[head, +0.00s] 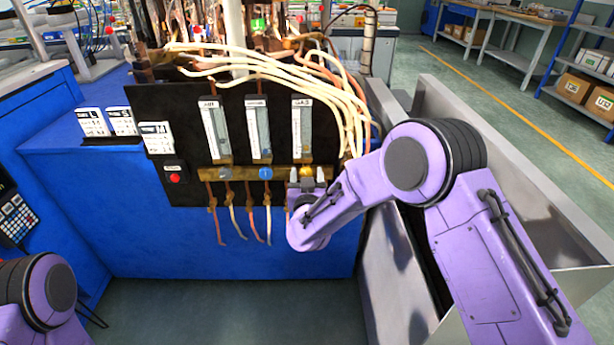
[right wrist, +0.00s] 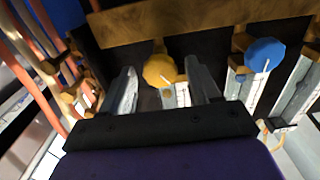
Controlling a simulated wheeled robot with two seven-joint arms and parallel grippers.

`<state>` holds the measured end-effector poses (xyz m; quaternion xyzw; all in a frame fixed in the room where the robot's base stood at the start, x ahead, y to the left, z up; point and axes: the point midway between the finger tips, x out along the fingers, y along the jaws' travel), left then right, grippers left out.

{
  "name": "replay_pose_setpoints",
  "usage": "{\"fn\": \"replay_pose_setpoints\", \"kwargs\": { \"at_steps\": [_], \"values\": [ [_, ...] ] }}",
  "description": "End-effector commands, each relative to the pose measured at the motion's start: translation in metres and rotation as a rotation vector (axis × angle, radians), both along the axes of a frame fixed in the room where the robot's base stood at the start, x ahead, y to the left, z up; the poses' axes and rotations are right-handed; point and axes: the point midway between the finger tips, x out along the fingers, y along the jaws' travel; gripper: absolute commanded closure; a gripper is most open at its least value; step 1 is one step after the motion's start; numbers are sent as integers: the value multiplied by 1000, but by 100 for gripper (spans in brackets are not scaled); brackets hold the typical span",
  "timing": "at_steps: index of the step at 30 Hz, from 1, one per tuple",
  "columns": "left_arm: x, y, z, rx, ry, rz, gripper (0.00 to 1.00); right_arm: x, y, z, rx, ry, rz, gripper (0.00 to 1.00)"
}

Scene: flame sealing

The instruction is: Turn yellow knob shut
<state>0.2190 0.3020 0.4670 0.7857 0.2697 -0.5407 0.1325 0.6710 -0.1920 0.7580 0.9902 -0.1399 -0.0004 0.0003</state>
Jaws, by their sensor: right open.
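The yellow knob (head: 306,172) sits on the brass bar below the gas flow tube, the rightmost of three tubes on the black panel. In the right wrist view the yellow knob (right wrist: 160,71) shows between the two fingers. My right gripper (head: 306,177) is open, with one finger on each side of the knob; it also shows in the right wrist view (right wrist: 163,85). A gap shows between the fingers and the knob, and I cannot tell whether either touches it. My left gripper is out of view; only part of my left arm shows at lower left.
A blue knob (head: 265,173) and a grey knob (head: 225,173) sit left on the same brass bar (head: 245,173). A red button (head: 175,178) is farther left. Pale hoses (head: 270,68) arch above the panel. A metal bin (head: 385,240) stands at right.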

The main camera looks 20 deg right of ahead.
Motion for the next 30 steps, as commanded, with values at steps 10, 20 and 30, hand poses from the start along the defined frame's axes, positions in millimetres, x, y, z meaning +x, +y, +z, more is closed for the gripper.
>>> {"fn": "replay_pose_setpoints", "kwargs": {
  "at_steps": [10, 20, 30],
  "values": [
    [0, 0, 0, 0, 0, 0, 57, 0, 1, 0, 3, -1, 1, 93],
    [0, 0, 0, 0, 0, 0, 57, 0, 0, 0, 113, -33, 0, 92],
    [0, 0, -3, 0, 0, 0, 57, -1, -1, 0, 357, -104, 0, 92]
  ]
}}
